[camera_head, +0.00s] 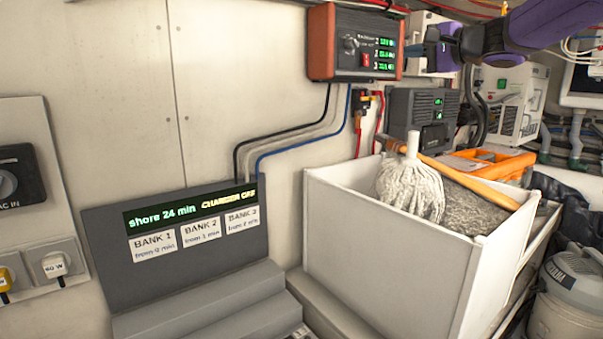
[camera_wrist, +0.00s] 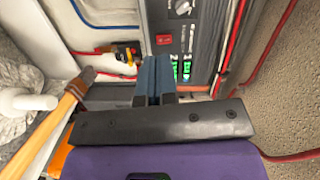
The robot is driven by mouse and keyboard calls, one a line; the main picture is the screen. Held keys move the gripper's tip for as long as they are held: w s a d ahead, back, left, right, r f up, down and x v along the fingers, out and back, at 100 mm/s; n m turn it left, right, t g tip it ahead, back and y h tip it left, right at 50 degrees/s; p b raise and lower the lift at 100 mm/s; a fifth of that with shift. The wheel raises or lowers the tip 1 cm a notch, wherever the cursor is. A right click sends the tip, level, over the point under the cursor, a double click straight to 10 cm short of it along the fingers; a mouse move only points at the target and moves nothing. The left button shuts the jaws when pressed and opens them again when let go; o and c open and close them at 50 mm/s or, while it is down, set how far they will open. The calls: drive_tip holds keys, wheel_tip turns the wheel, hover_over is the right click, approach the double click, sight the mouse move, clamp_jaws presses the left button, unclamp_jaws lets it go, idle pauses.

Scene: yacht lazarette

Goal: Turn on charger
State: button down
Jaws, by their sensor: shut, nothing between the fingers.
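The charger (camera_head: 322,42) is a dark box with red-brown end caps, mounted high on the wall. In the wrist view, the shut, empty fingers (camera_wrist: 152,66) lie just below the red switch (camera_wrist: 163,39) in the picture and overlap the charger's edge. I cannot tell whether they touch it. The switch's position is too small to read.
A grey display panel (camera_head: 100,240) shows "shore 24 min", yellow text that seems to read "CHARGER OFF", and bank labels. A white bin (camera_head: 390,255) with a mop (camera_head: 410,185) stands below the charger. Cables (camera_head: 300,130) hang beneath it. Another dark unit (camera_head: 405,105) is behind.

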drive_tip(key=s+a+f+n+g+h, duration=0.25)
drive_tip(key=s+f, duration=0.35)
drive_tip(key=s, duration=0.4)
drive_tip(key=s+a+f+n+g+h, duration=0.1)
drive_tip(key=s+a+f+n+g, duration=0.2)
drive_tip(key=s+f, duration=0.5)
drive_tip(key=s+d+f+n+g+h, duration=0.1)
drive_tip(key=s+d+f+h, duration=0.1)
drive_tip(key=s, duration=0.4)
drive_tip(key=s+d+f+n+g+h, duration=0.1)
drive_tip(key=s+d+f+h, duration=0.2)
drive_tip(key=s+f, duration=0.2)
drive_tip(key=s+d+f+n+g+h, duration=0.1)
drive_tip(key=s+d+f+h, duration=0.1)
drive_tip(key=s, duration=0.7)
wheel_tip(320, 180, down, 2)
drive_tip(key=shift+s+d+f, duration=0.15)
drive_tip(key=shift+s+d, duration=0.05)
drive_tip(key=shift+d, duration=0.55)
